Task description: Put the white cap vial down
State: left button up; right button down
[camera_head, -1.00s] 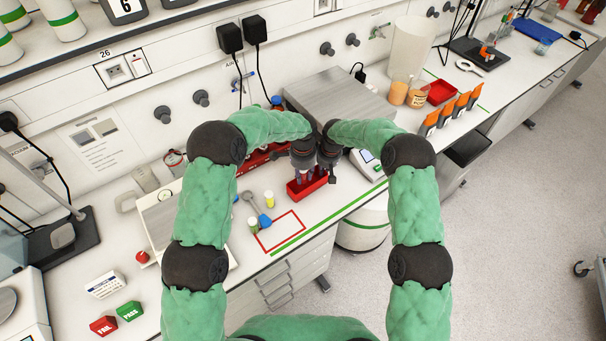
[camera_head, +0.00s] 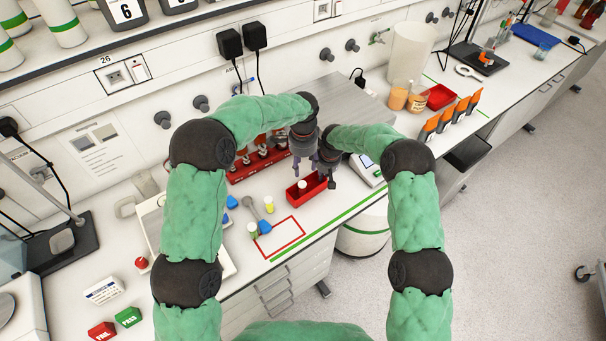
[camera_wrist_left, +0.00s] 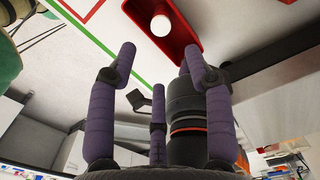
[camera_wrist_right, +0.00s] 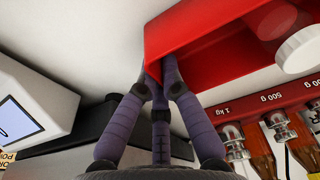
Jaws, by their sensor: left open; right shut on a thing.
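The white cap vial (camera_head: 302,184) stands inside a small red open bin (camera_head: 312,193), seen mostly as its round white cap. The cap also shows in the left wrist view (camera_wrist_left: 160,25), inside the bin, and in the right wrist view (camera_wrist_right: 300,48). My left gripper (camera_head: 303,168) is open and empty, its fingers spread beside and above the bin, apart from the vial. My right gripper (camera_head: 328,182) is shut on the bin's wall at its right end; the right wrist view shows its fingertips (camera_wrist_right: 158,75) together at the red rim.
A red weight rack (camera_head: 258,163) stands behind left of the bin. A scale (camera_head: 367,168) is close on the right. A red outlined square (camera_head: 282,238) is empty.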

pick_arm(q)
notch_tip(320, 180, up, 4)
jog(key=shift+f, duration=0.15)
pick_arm(e)
jog(key=c, duration=1.3)
grip_release()
jog(key=shift+r, duration=0.1)
jog(key=r, duration=0.4)
jog(key=s+r, duration=0.1)
jog(key=r, duration=0.2)
jog(key=d+r, duration=0.1)
jog(key=r, duration=0.3)
jog(key=shift+s+d+r, duration=0.1)
jog(key=shift+s+r, duration=0.05)
jog(key=shift+r, duration=0.15)
